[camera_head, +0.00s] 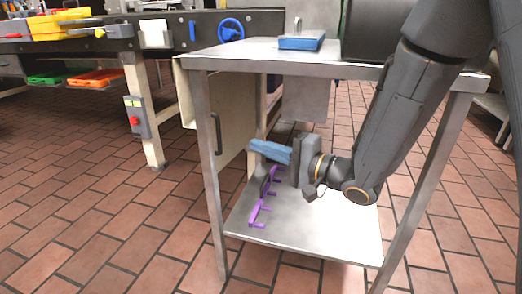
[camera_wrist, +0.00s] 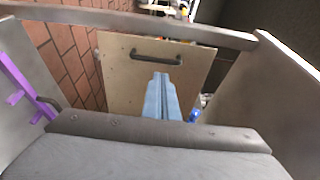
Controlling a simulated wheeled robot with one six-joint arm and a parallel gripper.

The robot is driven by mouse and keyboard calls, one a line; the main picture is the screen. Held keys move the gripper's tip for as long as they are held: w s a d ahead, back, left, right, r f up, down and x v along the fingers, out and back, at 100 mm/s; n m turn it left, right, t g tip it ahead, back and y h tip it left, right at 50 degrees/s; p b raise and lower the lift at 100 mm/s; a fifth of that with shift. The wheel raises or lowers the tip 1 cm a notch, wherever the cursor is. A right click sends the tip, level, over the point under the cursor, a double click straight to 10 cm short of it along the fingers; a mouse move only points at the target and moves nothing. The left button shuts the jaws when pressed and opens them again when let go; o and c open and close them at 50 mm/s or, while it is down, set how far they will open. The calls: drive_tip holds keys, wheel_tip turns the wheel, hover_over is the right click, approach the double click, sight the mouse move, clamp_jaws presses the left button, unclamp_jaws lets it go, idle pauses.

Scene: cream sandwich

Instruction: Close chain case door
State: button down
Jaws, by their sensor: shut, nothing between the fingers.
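The chain case door looks to be the cream panel (camera_head: 232,112) with a dark bar handle (camera_head: 217,132), at the left side of the steel table in the head view. In the wrist view the panel (camera_wrist: 120,85) faces me, with its handle (camera_wrist: 156,56) near the top. My gripper (camera_head: 254,147) has blue fingers, shut and empty, above the table's lower shelf and pointing left toward the panel. In the wrist view the fingertips (camera_wrist: 161,76) overlap the panel just below the handle. I cannot tell whether they touch it.
The steel table's lower shelf (camera_head: 320,230) lies under my gripper. A purple rack (camera_head: 262,205) stands on it near the left edge. The table legs (camera_head: 208,170) frame my arm closely. Brick floor (camera_head: 110,215) is clear on the left. A conveyor with a blue wheel (camera_head: 230,29) stands behind.

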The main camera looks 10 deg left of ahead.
drive_tip(key=b+x, duration=0.5)
drive_tip(key=x, duration=0.6)
drive_tip(key=shift+b, duration=0.3)
drive_tip(key=shift+f, duration=0.1)
